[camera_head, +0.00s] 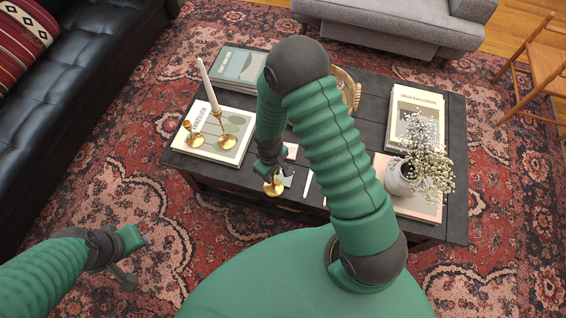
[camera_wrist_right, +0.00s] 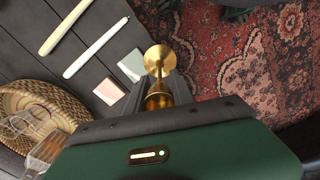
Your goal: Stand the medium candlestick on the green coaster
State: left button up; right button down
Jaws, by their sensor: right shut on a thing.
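My right gripper (camera_head: 268,168) is shut on the brass medium candlestick (camera_head: 274,187). In the right wrist view the candlestick (camera_wrist_right: 158,60) shows its round base beyond the fingertips and its cup between the fingers. It is over the table's front edge; its height above the top is hard to tell. The pale green coaster (camera_wrist_right: 131,64) lies on the table just left of the base in the wrist view. In the head view the coaster (camera_head: 288,179) is partly hidden beside the candlestick. My left gripper (camera_head: 137,260) is empty and open, low at the left, away from the table.
A pink coaster (camera_wrist_right: 110,91) and two white candles (camera_wrist_right: 84,46) lie nearby. A brass candlestick with a candle (camera_head: 226,141) and a short one (camera_head: 194,139) stand on a book at left. A wicker basket (camera_wrist_right: 30,115), books (camera_head: 410,108) and a flower vase (camera_head: 399,178) occupy the table.

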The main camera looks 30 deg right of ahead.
jog(key=w+d+f, duration=0.3)
jog(key=d+f, duration=0.1)
jog(key=d, duration=0.2)
jog(key=shift+d+f+b, duration=0.15)
jog(key=shift+d+b, duration=0.05)
jog(key=shift+b, duration=0.2)
jog(key=c, duration=1.1)
grip_release()
jog(key=shift+w, duration=0.1)
